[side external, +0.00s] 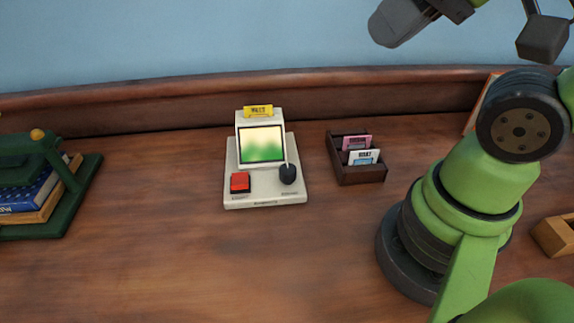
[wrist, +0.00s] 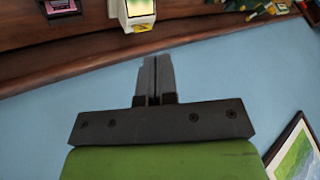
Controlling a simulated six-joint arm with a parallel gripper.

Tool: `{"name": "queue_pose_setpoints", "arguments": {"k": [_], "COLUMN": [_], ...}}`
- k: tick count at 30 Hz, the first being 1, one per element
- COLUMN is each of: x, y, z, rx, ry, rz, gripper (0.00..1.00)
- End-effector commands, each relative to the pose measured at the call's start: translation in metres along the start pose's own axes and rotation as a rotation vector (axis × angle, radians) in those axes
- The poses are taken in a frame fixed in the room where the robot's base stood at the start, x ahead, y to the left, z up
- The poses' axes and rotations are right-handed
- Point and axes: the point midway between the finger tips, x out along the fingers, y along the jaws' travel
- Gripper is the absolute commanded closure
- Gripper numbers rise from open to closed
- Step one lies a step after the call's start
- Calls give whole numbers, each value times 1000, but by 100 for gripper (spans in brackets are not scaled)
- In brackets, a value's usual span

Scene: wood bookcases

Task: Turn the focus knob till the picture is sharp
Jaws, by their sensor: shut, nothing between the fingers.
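A cream viewer (side external: 265,198) stands on the wooden desk, left of centre in the side view. Its screen (side external: 262,145) shows a blurred picture, pale above and green below. A round black knob (side external: 288,174) sits on its base at the front right, with a thin light pointer rising from it. The viewer also shows at the top of the wrist view (wrist: 138,24), cut by the edge; the knob cannot be made out there. My gripper (wrist: 152,62) is shut and empty, and well away from the viewer. In the side view my arm's end is high at the upper right.
A red button (side external: 240,182) sits left of the knob. A yellow card (side external: 258,111) tops the viewer. A dark wooden holder (side external: 362,176) with pink and white cards stands to its right. A green book rack (side external: 75,200) is at far left. The front desk is clear.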

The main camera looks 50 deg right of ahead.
Motion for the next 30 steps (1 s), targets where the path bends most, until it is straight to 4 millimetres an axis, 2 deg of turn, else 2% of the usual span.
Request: {"name": "queue_pose_setpoints", "arguments": {"k": [6, 12, 14, 17, 22, 26, 30], "x": [0, 8, 17, 39, 91, 136, 181], "y": [0, 0, -1, 0, 3, 10, 20], "z": [0, -7, -13, -25, -39, -40, -32], "rx": [0, -64, -126, -278, -580, -810, -1029], "ry": [0, -36, -70, -151, -313, -445, -573], "rz": [0, 22, 40, 76, 104, 94, 55], "gripper": [100, 54, 54, 54, 54, 54, 54]}}
